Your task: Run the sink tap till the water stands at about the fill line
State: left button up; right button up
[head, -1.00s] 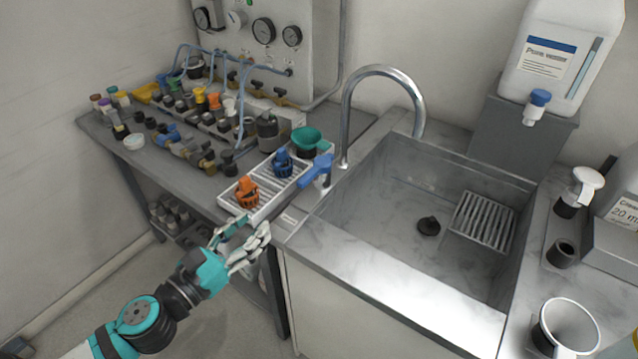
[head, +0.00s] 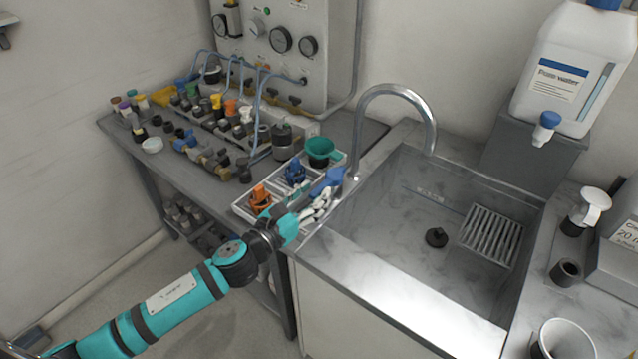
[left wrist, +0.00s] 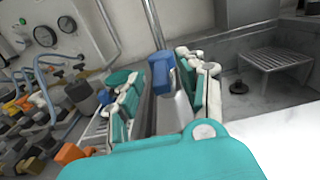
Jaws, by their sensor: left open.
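The metal sink (head: 400,270) shows no water; a faint fill line (head: 430,192) is marked on its back wall. The curved tap spout (head: 393,88) rises at the sink's back left. The blue tap handle (head: 328,184) is at the foot of the spout. My left gripper (head: 318,203) is right at the handle in the head view. In the left wrist view the handle (left wrist: 162,72) stands between the open fingers (left wrist: 160,95); I cannot tell whether they touch it. A black plug (head: 437,237) is on the sink floor. My right gripper is out of view.
A white tray (head: 243,208) holds orange and blue parts and a green funnel (head: 320,150) close left of my gripper. A slatted rack (head: 490,236) is in the sink. A water container (head: 565,75) stands behind right.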

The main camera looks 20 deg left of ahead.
aim_at(328, 183)
pick_arm(q)
jog(key=shift+x, duration=1.35)
jog(key=shift+c, duration=0.5)
grip_shut()
